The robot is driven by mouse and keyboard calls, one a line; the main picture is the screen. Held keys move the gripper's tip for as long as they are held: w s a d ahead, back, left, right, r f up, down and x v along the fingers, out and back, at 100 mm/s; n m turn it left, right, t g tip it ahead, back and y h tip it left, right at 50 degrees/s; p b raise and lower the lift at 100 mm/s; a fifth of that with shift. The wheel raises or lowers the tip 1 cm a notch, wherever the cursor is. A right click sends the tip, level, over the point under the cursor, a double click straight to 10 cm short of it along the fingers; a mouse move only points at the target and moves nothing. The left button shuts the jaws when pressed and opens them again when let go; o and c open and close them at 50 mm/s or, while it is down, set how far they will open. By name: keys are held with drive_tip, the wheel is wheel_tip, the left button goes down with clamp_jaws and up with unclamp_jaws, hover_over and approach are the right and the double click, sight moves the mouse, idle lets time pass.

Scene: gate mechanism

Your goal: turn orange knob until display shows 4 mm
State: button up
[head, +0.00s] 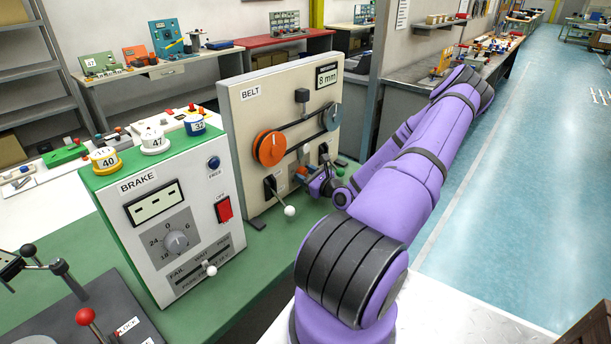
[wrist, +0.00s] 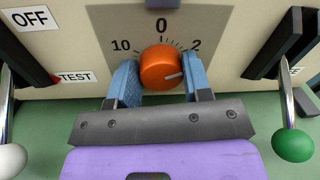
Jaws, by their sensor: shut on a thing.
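The orange knob (wrist: 160,68) sits on the belt panel's dial, with marks 10, 0 and 2 visible around it. My gripper (wrist: 160,62) is shut on the knob, with one blue finger on each side. In the head view my gripper (head: 322,184) is at the lower part of the belt panel (head: 240,120), and the knob is mostly hidden there. The display (head: 327,77) at the panel's upper right reads 8 mm.
A white-ball lever (wrist: 10,155) stands left of my gripper and a green-ball lever (wrist: 293,142) right of it. The orange pulley (head: 269,148) and belt are on the same panel. The brake box (head: 165,215) stands nearer, at left. The floor at right is clear.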

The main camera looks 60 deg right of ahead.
drive_tip(key=m, duration=0.3)
drive_tip(key=shift+m, duration=0.3)
drive_tip(key=m, duration=0.3)
drive_tip(key=shift+d+m+g, duration=0.15)
drive_tip(key=shift+m+g, duration=0.15)
drive_tip(key=m+y, duration=0.1)
drive_tip(key=m, duration=0.5)
drive_tip(key=shift+d+f+m, duration=0.1)
drive_tip(key=shift+m, duration=0.3)
drive_tip(key=m, duration=0.4)
drive_tip(key=shift+s+f+m+y, duration=0.15)
drive_tip(key=shift+m+y, duration=0.15)
drive_tip(key=shift+m, duration=1.7)
drive_tip(key=o, duration=0.9)
drive_tip(key=shift+o, duration=0.2)
